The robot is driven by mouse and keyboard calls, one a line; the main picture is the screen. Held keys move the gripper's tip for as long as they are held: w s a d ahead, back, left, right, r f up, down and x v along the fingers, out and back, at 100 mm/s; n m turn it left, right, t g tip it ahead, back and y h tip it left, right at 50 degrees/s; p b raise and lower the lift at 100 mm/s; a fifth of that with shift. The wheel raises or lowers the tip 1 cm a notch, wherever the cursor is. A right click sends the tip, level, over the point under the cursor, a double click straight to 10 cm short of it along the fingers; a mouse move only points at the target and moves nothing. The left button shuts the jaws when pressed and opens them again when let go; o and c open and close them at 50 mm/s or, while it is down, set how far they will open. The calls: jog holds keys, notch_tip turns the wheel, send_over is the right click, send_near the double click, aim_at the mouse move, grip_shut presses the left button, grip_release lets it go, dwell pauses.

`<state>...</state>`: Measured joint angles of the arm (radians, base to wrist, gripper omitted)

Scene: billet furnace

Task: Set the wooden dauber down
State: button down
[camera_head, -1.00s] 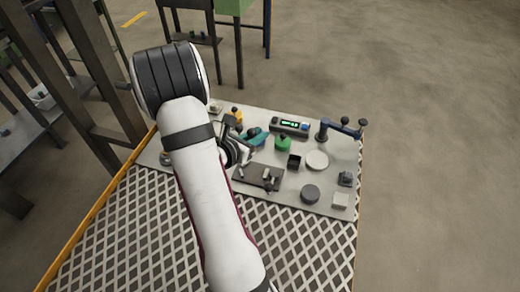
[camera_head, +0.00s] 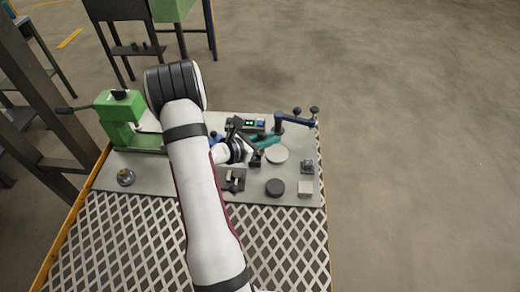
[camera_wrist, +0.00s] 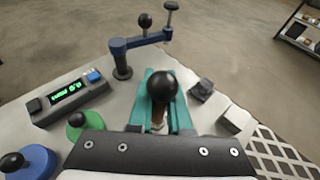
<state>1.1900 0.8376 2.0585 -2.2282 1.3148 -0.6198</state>
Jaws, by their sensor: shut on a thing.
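My gripper (camera_head: 266,141) reaches out over the grey tabletop, close to the display box. In the wrist view its teal fingers (camera_wrist: 157,108) are shut on the wooden dauber (camera_wrist: 158,88). The dauber shows a round black head facing the camera and a short tan wooden part below it. Its lower end is hidden, so I cannot tell whether it touches the table. In the head view the arm and gripper hide the dauber.
A blue clamp arm (camera_head: 295,118) stands behind. A display box (camera_wrist: 68,98) and green knob (camera_wrist: 85,123) are left in the wrist view. A pale disc (camera_head: 277,154), dark disc (camera_head: 275,187), grey block (camera_head: 307,167) and white block (camera_head: 305,188) lie near. A green press (camera_head: 122,118) stands left.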

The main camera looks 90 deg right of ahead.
aim_at(262, 139)
jog(key=shift+w+d+f, duration=0.35)
jog(key=shift+w+f, duration=0.1)
jog(key=shift+w, duration=0.1)
jog(key=shift+w+d+f, duration=0.3)
jog(key=shift+w+f, duration=0.15)
jog(key=shift+w, duration=0.1)
jog(key=shift+f, duration=1.9)
jog(key=c, duration=0.9)
grip_release()
jog(key=shift+f, duration=0.1)
jog(key=shift+o, duration=0.2)
